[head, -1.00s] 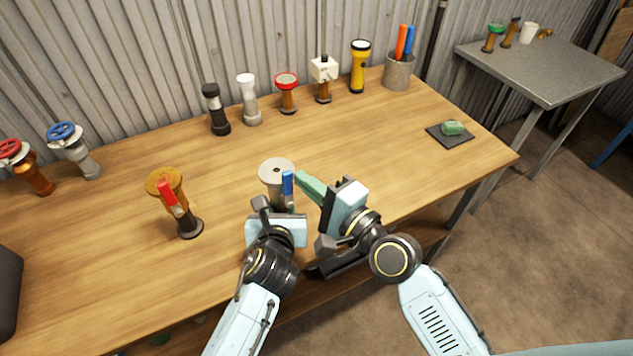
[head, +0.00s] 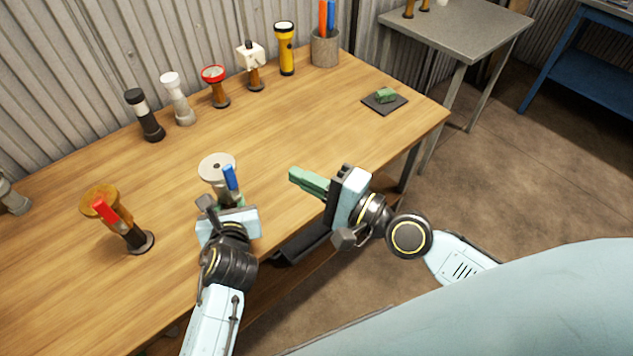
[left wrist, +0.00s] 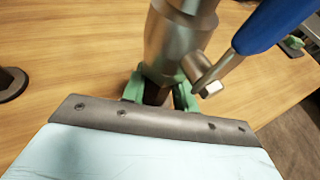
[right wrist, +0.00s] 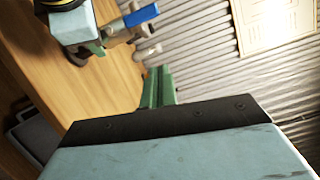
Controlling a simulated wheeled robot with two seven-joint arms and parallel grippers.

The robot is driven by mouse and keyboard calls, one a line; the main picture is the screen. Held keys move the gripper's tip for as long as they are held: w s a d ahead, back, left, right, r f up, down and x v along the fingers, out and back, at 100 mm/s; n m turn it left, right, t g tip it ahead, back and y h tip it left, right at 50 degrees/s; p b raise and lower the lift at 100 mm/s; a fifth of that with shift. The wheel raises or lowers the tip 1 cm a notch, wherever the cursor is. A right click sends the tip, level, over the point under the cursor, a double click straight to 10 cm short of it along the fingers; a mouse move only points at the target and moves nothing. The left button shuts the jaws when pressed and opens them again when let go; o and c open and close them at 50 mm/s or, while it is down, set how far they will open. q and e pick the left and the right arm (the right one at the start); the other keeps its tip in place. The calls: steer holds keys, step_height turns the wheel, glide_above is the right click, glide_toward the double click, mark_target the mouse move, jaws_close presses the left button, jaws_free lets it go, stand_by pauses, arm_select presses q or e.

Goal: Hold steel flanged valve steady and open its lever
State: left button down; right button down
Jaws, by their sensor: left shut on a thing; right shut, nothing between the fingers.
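The steel flanged valve (head: 215,172) stands upright near the front edge of the table, with a round pale flange on top and a blue lever (head: 230,177) on its side. My left gripper (left wrist: 160,95) is shut on the valve's body below the lever stem, and the valve also shows in the left wrist view (left wrist: 178,40). My right gripper (head: 296,178) is shut and empty, with its green fingers together, to the right of the valve and apart from it. In the right wrist view the blue lever (right wrist: 142,15) is at the upper left, beyond the fingertips.
A brass valve with a red lever (head: 107,212) stands to the left. Flashlights, other fittings and a pen cup (head: 325,48) line the back of the table. A green piece (head: 385,95) lies on a dark pad at the right.

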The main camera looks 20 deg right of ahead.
arm_select(q)
steer(key=shift+w+r, duration=0.1)
arm_select(e)
steer(key=shift+v, duration=1.3)
arm_select(q)
steer(key=c, duration=1)
jaws_free()
